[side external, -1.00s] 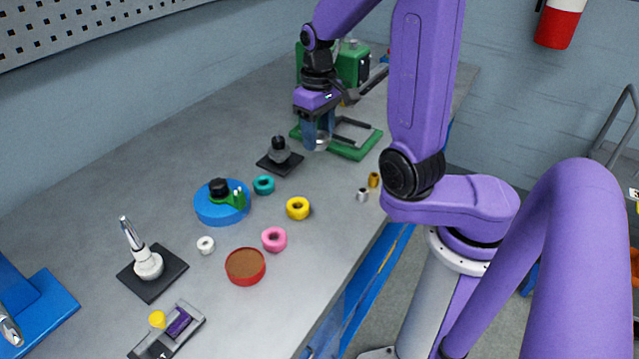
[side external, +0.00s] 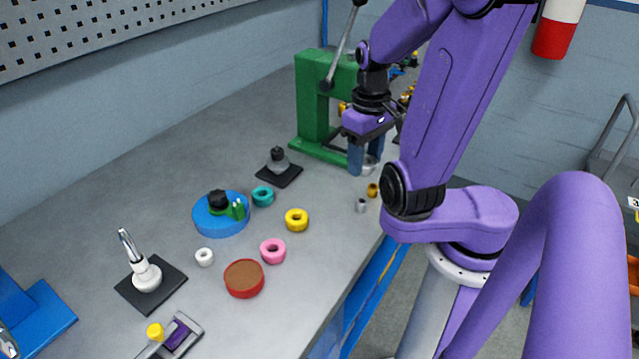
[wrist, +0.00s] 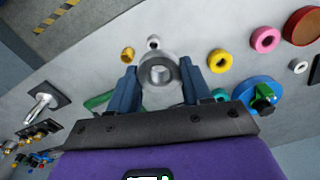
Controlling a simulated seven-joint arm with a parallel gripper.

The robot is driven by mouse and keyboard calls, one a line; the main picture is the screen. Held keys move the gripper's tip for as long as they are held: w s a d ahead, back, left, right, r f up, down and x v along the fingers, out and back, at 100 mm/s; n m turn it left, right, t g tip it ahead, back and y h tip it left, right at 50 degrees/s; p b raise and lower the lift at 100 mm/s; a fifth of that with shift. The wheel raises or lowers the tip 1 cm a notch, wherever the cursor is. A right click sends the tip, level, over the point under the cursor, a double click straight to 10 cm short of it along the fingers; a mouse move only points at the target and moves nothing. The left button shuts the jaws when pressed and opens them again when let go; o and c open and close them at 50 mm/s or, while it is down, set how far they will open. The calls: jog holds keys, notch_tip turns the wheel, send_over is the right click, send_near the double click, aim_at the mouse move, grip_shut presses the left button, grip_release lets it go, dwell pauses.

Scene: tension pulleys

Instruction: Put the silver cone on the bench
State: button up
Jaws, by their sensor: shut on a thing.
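The silver cone (side external: 371,163) is a round metal piece with a hole through its middle. In the wrist view the cone (wrist: 160,72) sits between the two blue fingers, its open end facing the camera. My gripper (side external: 365,158) is shut on it near the right edge of the grey bench (side external: 225,130). In the wrist view my gripper (wrist: 161,84) has a finger on each side of the cone. The cone is low, close to the bench surface; I cannot tell whether it touches.
A green press (side external: 312,105) stands behind my gripper. A small silver bushing (side external: 361,205) and a brass bushing (side external: 372,190) stand just in front of it. A black plate (side external: 287,179) with a dark-topped grey part lies left. Yellow (side external: 296,220), teal and pink rings lie further forward.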

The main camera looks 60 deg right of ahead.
jog(key=w+f, duration=0.3)
jog(key=w, duration=0.4)
send_over(319, 193)
notch_tip(319, 193, down, 6)
jog(key=shift+s+a+r, duration=0.1)
jog(key=shift+f, duration=1.6)
jog(key=shift+f, duration=0.15)
jog(key=o, duration=1.1)
